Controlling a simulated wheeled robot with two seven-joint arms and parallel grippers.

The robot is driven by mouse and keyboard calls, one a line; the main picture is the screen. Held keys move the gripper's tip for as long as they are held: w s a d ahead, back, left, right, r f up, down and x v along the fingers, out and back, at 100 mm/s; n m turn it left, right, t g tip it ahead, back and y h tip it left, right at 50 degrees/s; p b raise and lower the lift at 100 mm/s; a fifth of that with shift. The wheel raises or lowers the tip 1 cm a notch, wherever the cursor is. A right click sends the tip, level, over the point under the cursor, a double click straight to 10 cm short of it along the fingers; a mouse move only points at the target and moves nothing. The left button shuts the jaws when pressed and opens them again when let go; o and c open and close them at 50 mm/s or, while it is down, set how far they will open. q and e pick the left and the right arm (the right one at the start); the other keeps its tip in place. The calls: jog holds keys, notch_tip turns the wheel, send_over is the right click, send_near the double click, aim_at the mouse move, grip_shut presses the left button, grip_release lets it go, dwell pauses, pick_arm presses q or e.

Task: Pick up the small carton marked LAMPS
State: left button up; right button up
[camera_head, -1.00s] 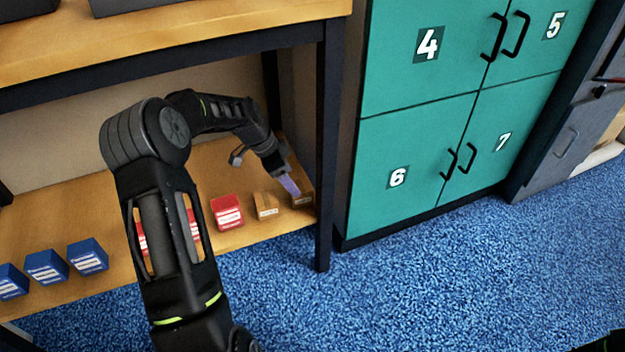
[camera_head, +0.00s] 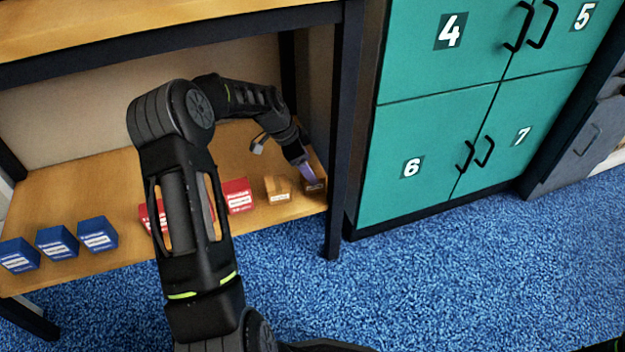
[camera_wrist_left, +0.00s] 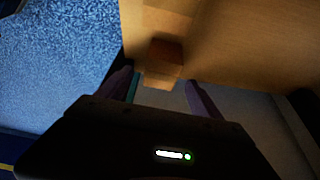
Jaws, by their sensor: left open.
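Two small brown cartons stand at the right end of the lower shelf: one (camera_head: 277,190) in the clear and one (camera_head: 315,186) at the far right, partly covered by my gripper. Their labels are too small to read, so I cannot tell which says LAMPS. My left gripper (camera_head: 303,173) reaches down at the far-right carton. In the left wrist view, the open fingers (camera_wrist_left: 160,88) point at a brown carton (camera_wrist_left: 164,58), which shows between and just beyond the tips. I cannot tell whether they touch it. My right gripper is not in view.
Red cartons (camera_head: 238,194) stand left of the brown ones, partly behind my arm. Three blue cartons (camera_head: 97,234) stand further left on the wooden shelf (camera_head: 120,190). A dark shelf post (camera_head: 342,130) stands close right of the gripper, with green lockers (camera_head: 420,190) beyond.

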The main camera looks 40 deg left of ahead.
pick_arm(q)
jog(key=b+x, duration=0.2)
jog(key=x, duration=0.2)
jog(key=shift+s+a+f+b, duration=0.1)
jog(key=shift+a+f+b, duration=0.15)
jog(key=shift+b, duration=0.15)
jog(key=shift+w+d+f, duration=0.15)
jog(key=shift+w+f, duration=0.05)
jog(key=shift+f, duration=0.2)
jog(key=c, duration=1.4)
jog(key=shift+r, duration=0.2)
jog(key=shift+c, duration=0.2)
notch_tip(320, 180, up, 10)
jog(key=p, duration=0.4)
jog(key=shift+f, duration=0.1)
